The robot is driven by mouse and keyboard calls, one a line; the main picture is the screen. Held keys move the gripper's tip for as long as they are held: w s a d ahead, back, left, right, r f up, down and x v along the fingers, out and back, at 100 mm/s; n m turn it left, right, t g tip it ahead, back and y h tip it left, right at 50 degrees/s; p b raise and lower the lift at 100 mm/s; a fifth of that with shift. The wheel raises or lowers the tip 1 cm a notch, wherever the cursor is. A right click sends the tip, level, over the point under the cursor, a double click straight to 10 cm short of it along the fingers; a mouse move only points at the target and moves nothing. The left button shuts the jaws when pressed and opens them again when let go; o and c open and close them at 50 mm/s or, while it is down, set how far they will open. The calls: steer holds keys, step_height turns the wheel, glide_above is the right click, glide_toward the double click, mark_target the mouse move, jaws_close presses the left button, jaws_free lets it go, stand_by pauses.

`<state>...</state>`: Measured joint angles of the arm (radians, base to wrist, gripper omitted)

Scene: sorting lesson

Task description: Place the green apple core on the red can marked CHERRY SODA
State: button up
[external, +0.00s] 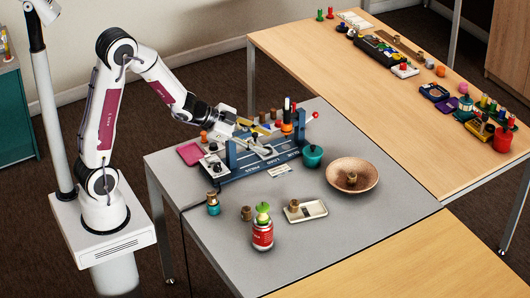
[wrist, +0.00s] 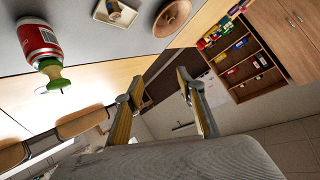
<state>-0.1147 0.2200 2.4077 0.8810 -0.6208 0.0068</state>
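The red can (external: 262,237) stands upright on the grey table near its front edge; its lettering is too small to read in full. The green apple core (external: 263,213) sits on top of the can, stem up. In the wrist view the can (wrist: 37,40) shows at the upper left, with the core (wrist: 55,75) against its top end. My gripper (external: 266,149) is over the blue rack, behind and apart from the can. In the wrist view my gripper (wrist: 160,78) has its two fingers spread with nothing between them.
A blue rack (external: 245,173) with several small items stands behind the can. A white tray (external: 305,211) with a brown piece, a brown bowl (external: 366,180) and a teal pot (external: 312,157) are to the right. A small brown piece (external: 246,213) and a teal figure (external: 213,203) stand left.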

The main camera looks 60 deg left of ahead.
steer(key=s+a+r+n+g+y, duration=0.1)
steer(key=s+a+r+n+y, duration=0.5)
steer(key=s+a+r, duration=0.35)
steer(key=s+d+n+g, duration=0.1)
steer(key=s+n+g, duration=0.1)
steer(key=s, duration=0.8)
steer(key=s+d+n+g+h, duration=0.1)
steer(key=s+d+n+g, duration=0.1)
steer(key=s, duration=0.8)
steer(key=shift+s+d, duration=0.25)
steer(key=shift+s, duration=0.05)
